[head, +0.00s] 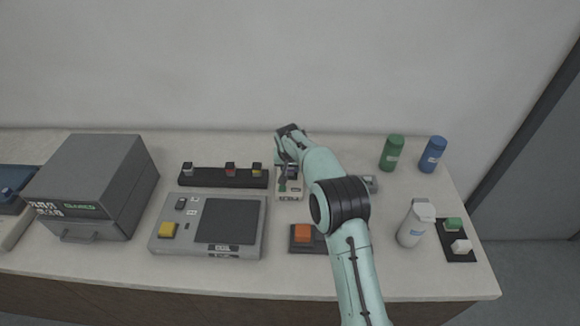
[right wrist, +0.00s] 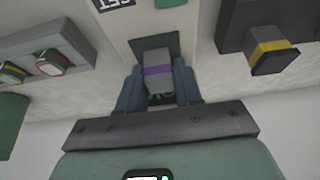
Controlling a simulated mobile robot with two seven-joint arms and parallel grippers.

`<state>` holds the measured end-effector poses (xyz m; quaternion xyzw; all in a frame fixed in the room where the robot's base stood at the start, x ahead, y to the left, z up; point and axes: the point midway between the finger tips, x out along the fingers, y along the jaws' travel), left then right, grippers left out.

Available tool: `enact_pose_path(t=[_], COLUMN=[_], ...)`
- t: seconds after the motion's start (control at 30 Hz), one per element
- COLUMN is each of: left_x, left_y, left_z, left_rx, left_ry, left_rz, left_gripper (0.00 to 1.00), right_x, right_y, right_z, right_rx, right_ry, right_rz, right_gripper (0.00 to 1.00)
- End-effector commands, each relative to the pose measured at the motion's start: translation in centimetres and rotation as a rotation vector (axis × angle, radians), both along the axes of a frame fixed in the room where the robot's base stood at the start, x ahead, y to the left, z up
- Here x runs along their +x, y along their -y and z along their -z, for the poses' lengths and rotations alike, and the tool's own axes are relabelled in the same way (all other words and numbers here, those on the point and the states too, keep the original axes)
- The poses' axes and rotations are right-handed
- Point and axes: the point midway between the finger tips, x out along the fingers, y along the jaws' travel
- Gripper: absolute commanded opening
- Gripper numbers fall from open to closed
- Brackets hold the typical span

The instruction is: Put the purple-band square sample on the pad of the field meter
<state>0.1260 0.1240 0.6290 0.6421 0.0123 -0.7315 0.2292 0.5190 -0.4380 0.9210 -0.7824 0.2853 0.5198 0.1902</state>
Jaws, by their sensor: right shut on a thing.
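The purple-band square sample (right wrist: 158,71) is a grey block with a purple band, between the two blue fingers of my right gripper (right wrist: 158,88). My right gripper is shut on it. In the head view my right gripper (head: 290,172) is over a small pale device, which I take for the field meter (head: 290,195). In the right wrist view the meter's pale body (right wrist: 125,25) has a dark square pad (right wrist: 172,42) right behind the sample. I cannot tell whether the sample touches the pad. My left gripper is in neither view.
A black rack (head: 222,180) with several banded samples stands left of the meter; its yellow-band one (right wrist: 272,52) is close by in the wrist view. A grey panel (head: 165,240), an orange-button box (head: 302,234), a white bottle (head: 412,228) and green (head: 392,153) and blue (head: 433,154) bottles stand around.

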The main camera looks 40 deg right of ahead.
Motion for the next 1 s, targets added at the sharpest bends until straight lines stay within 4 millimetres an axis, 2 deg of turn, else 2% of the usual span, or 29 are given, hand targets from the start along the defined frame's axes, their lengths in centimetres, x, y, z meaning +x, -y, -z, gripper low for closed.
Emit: enact_pose_path(t=[0.1, 0.13, 0.2, 0.47, 0.6, 0.77, 1.0], left_x=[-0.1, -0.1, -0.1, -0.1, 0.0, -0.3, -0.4], left_y=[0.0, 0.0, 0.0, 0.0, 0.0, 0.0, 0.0], left_z=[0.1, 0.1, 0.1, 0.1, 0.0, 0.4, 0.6], left_rx=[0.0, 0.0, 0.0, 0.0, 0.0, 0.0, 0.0], left_ry=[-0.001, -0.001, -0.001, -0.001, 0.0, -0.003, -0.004], left_rz=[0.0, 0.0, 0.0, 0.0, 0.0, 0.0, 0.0], left_gripper=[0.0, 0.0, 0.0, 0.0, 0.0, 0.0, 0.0], right_x=[0.0, 0.0, 0.0, 0.0, 0.0, -0.8, -2.4], right_y=[0.0, 0.0, 0.0, 0.0, -0.1, -0.8, -2.1], right_z=[0.2, 0.3, 0.2, 0.2, -0.5, -3.0, -7.8], right_rx=[0.0, 0.0, 0.0, 0.0, -0.001, 0.001, 0.0], right_ry=[0.001, 0.0, 0.0, 0.0, 0.002, 0.006, 0.004], right_rz=[0.0, 0.0, 0.0, 0.0, 0.0, -0.001, -0.002], right_gripper=[0.0, 0.37, 0.6, 0.6, 0.6, 0.6, 0.6])
